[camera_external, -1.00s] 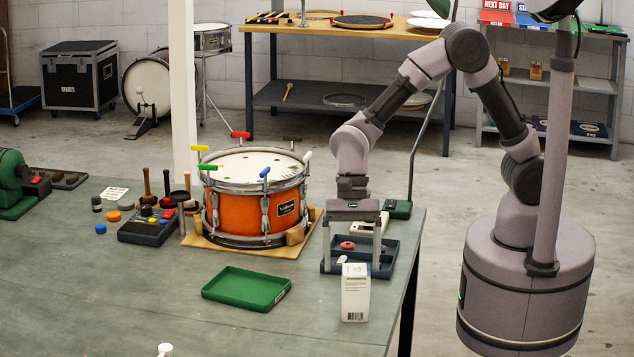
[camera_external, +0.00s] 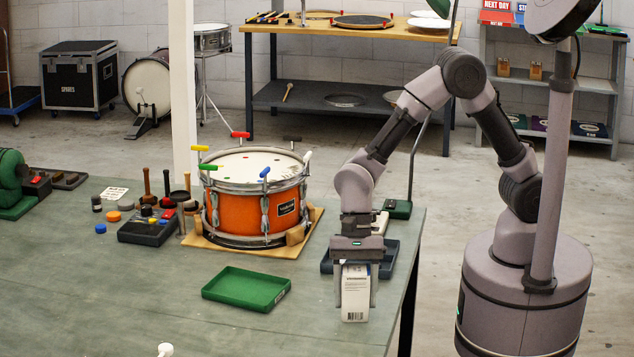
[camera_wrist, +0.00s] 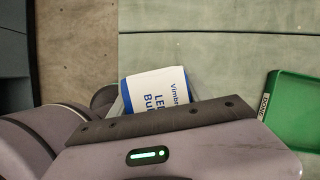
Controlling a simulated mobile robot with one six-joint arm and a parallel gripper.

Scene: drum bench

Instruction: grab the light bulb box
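The light bulb box (camera_external: 355,300) is a small white carton with a barcode, standing upright near the table's front right. Its white and blue printed top shows in the wrist view (camera_wrist: 158,88), with part of it hidden behind my gripper body. My gripper (camera_external: 356,298) points down over the box, with one finger along its left side and one along its right. The fingers are drawn in against the sides, with no clear gap visible. The box's base still rests on the table.
A green tray (camera_external: 246,308) lies left of the box, with bare table between. A dark blue tray (camera_external: 389,262) is just behind my gripper, partly hidden. An orange drum (camera_external: 238,218) stands further back left. The table's right edge is close.

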